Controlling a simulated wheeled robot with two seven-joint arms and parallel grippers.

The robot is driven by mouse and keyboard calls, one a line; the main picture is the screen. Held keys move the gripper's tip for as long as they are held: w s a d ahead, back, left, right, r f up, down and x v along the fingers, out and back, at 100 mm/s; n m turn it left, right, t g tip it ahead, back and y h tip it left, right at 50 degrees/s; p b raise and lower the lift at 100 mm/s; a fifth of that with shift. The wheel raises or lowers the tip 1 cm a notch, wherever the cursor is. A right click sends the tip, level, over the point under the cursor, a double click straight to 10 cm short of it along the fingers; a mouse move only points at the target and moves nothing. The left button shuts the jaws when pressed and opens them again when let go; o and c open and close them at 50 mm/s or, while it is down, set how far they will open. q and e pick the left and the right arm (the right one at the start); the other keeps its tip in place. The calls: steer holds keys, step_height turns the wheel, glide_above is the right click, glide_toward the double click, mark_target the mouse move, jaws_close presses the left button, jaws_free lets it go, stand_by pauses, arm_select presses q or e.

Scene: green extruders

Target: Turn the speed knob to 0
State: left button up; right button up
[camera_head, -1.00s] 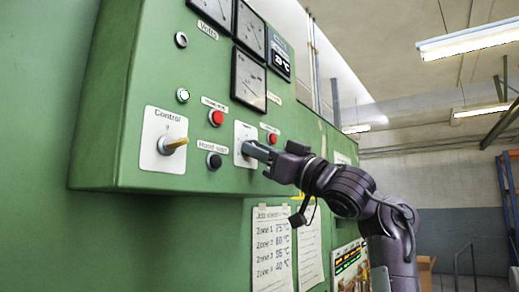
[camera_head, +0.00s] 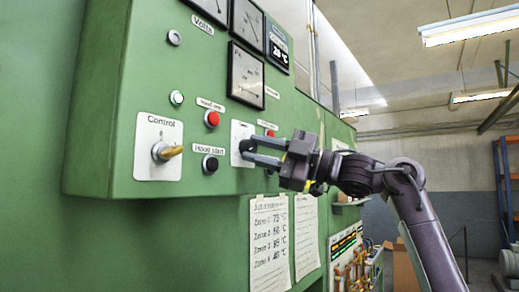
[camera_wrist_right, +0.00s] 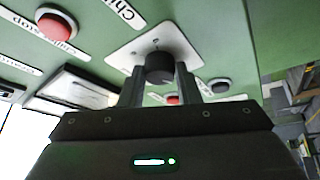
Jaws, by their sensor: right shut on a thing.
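My right gripper (camera_head: 248,151) is at a small white plate (camera_head: 238,131) on the green panel, with its two fingers one above the other. In the right wrist view its fingers (camera_wrist_right: 160,78) are shut on a round black knob (camera_wrist_right: 160,62) on that plate (camera_wrist_right: 130,50). The knob's label and pointer mark are too small or hidden to read, so its setting cannot be told. In the head view the fingers mostly cover the knob. My left gripper is not in view.
A black button (camera_head: 210,164) and red buttons (camera_head: 211,118) (camera_wrist_right: 55,25) are close by. Gauges (camera_head: 246,75) are above. Paper sheets (camera_head: 270,240) hang below. Free room lies to the right.

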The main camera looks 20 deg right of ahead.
steer(key=shift+n+g, duration=0.3)
steer(key=shift+n, duration=0.5)
steer(key=o, duration=1)
steer(key=shift+s+d+f, duration=0.1)
steer(key=shift+d+f, duration=0.05)
steer(key=shift+d, duration=0.15)
steer(key=b+v, duration=0.3)
steer(key=v, duration=0.4)
steer(key=shift+s+d, duration=0.15)
